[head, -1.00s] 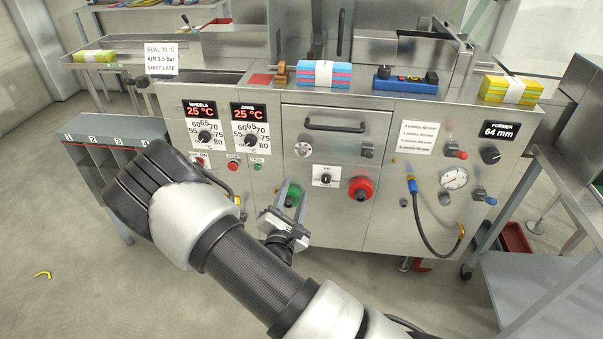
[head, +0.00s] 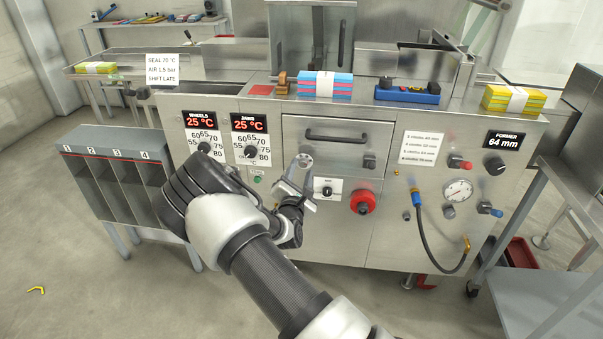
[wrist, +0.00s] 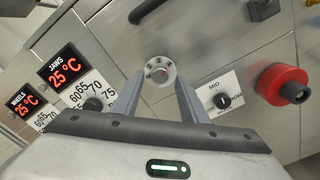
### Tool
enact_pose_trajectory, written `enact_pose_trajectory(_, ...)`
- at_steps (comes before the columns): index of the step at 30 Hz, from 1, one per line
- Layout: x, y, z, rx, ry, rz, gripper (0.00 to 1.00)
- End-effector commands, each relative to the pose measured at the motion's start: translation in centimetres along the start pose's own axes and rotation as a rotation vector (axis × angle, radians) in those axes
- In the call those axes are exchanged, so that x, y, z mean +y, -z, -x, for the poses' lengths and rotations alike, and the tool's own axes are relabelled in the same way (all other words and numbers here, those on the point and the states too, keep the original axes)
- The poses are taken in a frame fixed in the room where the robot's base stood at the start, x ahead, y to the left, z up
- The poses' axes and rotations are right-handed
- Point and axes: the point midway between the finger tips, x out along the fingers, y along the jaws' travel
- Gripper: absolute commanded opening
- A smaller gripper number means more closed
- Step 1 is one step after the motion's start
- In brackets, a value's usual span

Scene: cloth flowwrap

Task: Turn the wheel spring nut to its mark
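A small round silver dial with marks on its rim, which looks like the wheel spring nut (head: 305,158), sits on the steel front panel left of the drawer handle. It also shows in the wrist view (wrist: 160,72), near the top middle. My gripper (head: 300,172) is just in front of and below it in the head view. In the wrist view my gripper (wrist: 159,80) is open, with one finger on each side of the dial. Nothing is held. I cannot tell whether the fingertips touch the dial. Its marks are too small to read.
A black selector (wrist: 223,101) labelled MID and a red stop button (wrist: 283,84) lie to the right. The wheels display (head: 200,118) and jaws display (head: 248,123) both read 25 °C. The drawer handle (head: 336,136) juts out above right.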

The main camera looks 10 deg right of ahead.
Motion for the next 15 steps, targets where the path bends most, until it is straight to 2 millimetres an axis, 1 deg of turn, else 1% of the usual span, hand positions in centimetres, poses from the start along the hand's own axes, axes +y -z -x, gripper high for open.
enact_pose_trajectory(1,-0.09,-0.01,-0.49,-0.002,0.000,0.000,0.40)
enact_pose_trajectory(4,-0.05,-0.04,-1.04,-0.001,0.000,0.000,0.40)
enact_pose_trajectory(13,0.00,-0.07,-1.21,0.000,0.000,0.001,0.40)
enact_pose_trajectory(15,0.00,-0.07,-1.21,0.000,0.000,0.000,0.28)
